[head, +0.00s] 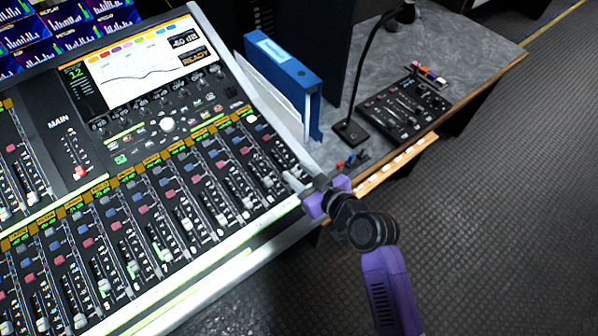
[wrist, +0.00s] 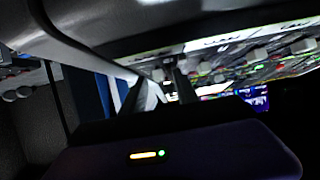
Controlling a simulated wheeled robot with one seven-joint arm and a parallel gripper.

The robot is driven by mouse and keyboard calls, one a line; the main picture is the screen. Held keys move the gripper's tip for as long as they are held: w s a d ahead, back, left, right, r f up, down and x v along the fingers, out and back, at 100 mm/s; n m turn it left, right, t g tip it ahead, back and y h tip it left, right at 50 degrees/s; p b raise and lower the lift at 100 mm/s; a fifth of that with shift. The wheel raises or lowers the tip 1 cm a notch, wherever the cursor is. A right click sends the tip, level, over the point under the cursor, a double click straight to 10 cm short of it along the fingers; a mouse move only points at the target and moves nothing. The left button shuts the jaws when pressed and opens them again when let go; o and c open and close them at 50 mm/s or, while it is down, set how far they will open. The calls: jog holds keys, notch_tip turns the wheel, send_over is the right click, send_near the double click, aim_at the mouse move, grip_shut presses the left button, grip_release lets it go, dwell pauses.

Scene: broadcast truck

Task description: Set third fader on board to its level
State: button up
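The large mixing board (head: 150,200) fills the left of the head view, with a row of channel faders sloping from lower left to upper right. Their white and grey caps (head: 187,224) sit at differing heights in the slots. I cannot tell which fader counts as third. My gripper (head: 292,181) is at the board's right edge, by the rightmost fader strips. In the wrist view its two fingers (wrist: 162,80) stand apart with a gap between them, and blurred fader caps (wrist: 204,68) lie beyond. Contact with any cap cannot be told.
A blue binder (head: 285,75) stands beside the board. A smaller control panel (head: 405,108) and a gooseneck microphone (head: 352,130) are on the grey side desk (head: 460,45). The board's screen (head: 150,58) reads READY. Open floor (head: 480,220) lies at right.

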jog(key=b+v, duration=0.1)
jog(key=v, duration=0.6)
jog(key=shift+s+d+r, duration=0.1)
jog(key=shift+s+d, duration=0.15)
dwell(0.3)
jog(key=w+d+r+m+t+h, duration=0.2)
jog(key=d+r+m, duration=0.1)
jog(key=d+r, duration=0.1)
jog(key=s+d+r+m+t+h, duration=0.2)
jog(key=s+d+m+t+h, duration=0.15)
jog(key=s+d, duration=0.3)
jog(key=s+d+r+g+h, duration=0.1)
jog(key=s, duration=1.2)
jog(key=s+d+r+g+h, duration=0.1)
jog(key=s+d, duration=0.1)
jog(key=s, duration=1.2)
jog(key=shift+r, duration=0.4)
